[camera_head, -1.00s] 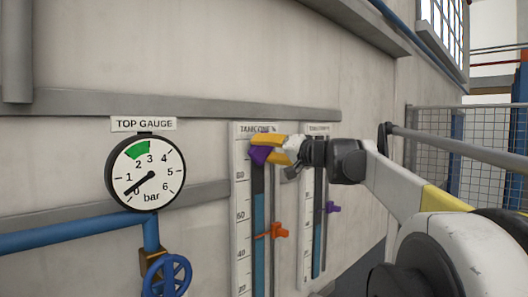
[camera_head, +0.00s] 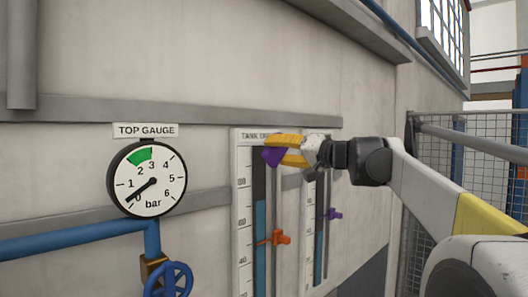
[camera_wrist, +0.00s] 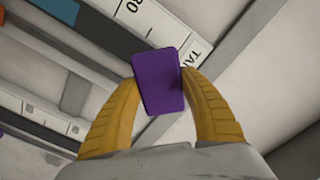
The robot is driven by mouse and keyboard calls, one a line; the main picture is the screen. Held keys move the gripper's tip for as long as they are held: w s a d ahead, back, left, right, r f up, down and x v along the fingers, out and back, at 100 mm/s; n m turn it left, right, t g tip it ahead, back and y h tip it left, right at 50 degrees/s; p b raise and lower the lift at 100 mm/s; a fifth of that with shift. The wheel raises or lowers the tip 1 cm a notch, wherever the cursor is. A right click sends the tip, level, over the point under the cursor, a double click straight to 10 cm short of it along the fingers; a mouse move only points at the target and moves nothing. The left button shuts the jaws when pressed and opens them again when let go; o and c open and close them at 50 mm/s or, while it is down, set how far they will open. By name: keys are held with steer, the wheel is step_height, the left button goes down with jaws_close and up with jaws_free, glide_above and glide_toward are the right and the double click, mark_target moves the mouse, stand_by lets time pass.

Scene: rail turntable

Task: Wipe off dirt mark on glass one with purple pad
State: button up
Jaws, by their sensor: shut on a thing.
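The purple pad (camera_head: 272,156) is held between the yellow fingers of my gripper (camera_head: 281,153). The wrist view also shows the pad (camera_wrist: 158,80) pinched between both curved fingertips. Glass one (camera_head: 261,225) is the left upright tube, blue in its lower part and dark above, on a white scale panel. In the head view the pad overlaps the right side of this panel near its top, just right of the tube's dark upper part. I cannot tell whether the pad touches anything. I cannot make out a dirt mark.
A second tube panel (camera_head: 317,240) stands to the right, with a purple valve handle (camera_head: 333,214). An orange valve handle (camera_head: 279,238) sticks out beside glass one. The round top gauge (camera_head: 148,180), blue pipe (camera_head: 70,238) and blue handwheel (camera_head: 170,283) are at left. A mesh fence (camera_head: 465,160) stands at right.

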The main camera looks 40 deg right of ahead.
steer(key=shift+s, duration=0.35)
steer(key=shift+s, duration=0.1)
steer(key=shift+s+d, duration=0.15)
steer(key=shift+s, duration=0.6)
steer(key=shift+s+d, duration=0.1)
steer(key=shift+s, duration=0.65)
steer(key=shift+w, duration=0.1)
